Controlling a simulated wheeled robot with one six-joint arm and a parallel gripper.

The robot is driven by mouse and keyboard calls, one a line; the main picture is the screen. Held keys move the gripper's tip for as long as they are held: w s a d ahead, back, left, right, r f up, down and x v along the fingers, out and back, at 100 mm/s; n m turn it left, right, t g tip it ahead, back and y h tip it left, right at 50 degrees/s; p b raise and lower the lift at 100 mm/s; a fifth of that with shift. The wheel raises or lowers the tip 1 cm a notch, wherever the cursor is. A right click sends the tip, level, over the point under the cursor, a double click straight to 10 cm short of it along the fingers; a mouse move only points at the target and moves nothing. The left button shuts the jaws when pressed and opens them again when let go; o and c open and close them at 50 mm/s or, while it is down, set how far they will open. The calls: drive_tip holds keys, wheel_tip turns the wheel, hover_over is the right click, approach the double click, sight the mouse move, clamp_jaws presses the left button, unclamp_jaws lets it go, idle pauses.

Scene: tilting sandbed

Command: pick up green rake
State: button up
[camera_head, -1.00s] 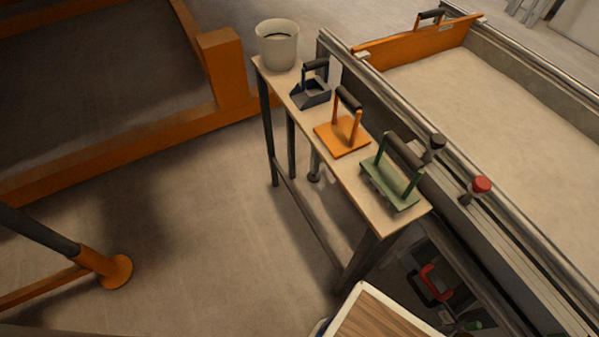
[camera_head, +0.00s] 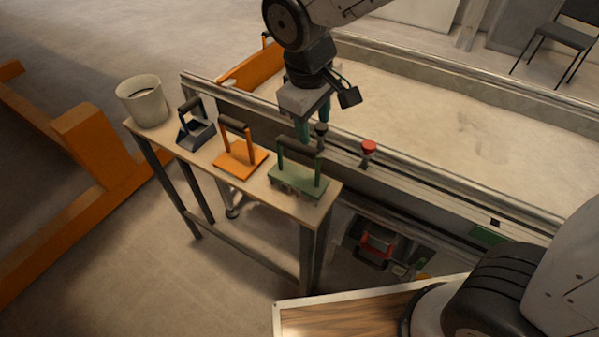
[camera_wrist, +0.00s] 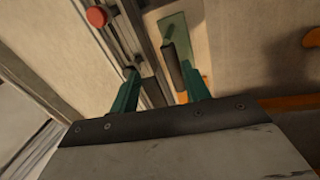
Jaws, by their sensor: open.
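The green rake (camera_head: 296,180) stands on the near right end of the narrow side table (camera_head: 262,197), its flat base down and its dark bar handle (camera_head: 300,152) raised on two posts. In the wrist view the rake (camera_wrist: 173,45) shows beyond my fingertips, with its handle running between the two teal fingers. My gripper (camera_head: 313,132) points down and is open. In the head view it hangs above and just behind the handle, and I see nothing between its fingers. In the wrist view the gripper (camera_wrist: 159,80) is empty too; whether a finger touches the handle I cannot tell.
An orange tool (camera_head: 240,162), a dark scoop (camera_head: 195,128) and a grey bucket (camera_head: 143,102) stand in a row left of the rake. The sandbed (camera_head: 420,112) lies behind, with a red knob (camera_head: 368,148) and a dark knob (camera_head: 321,131) on its near rail.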

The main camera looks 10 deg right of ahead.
sight(295, 143)
drive_tip(key=shift+n, duration=0.7)
drive_tip(key=a+f, duration=0.1)
drive_tip(key=a, duration=0.1)
drive_tip(key=w+a+f, duration=0.1)
drive_tip(key=a+f, duration=0.1)
drive_tip(key=f, duration=0.2)
drive_tip(key=w+f, duration=0.1)
drive_tip(key=f, duration=0.1)
drive_tip(key=d+f, duration=0.1)
drive_tip(key=f, duration=0.2)
drive_tip(key=shift+w, duration=0.3)
clamp_jaws()
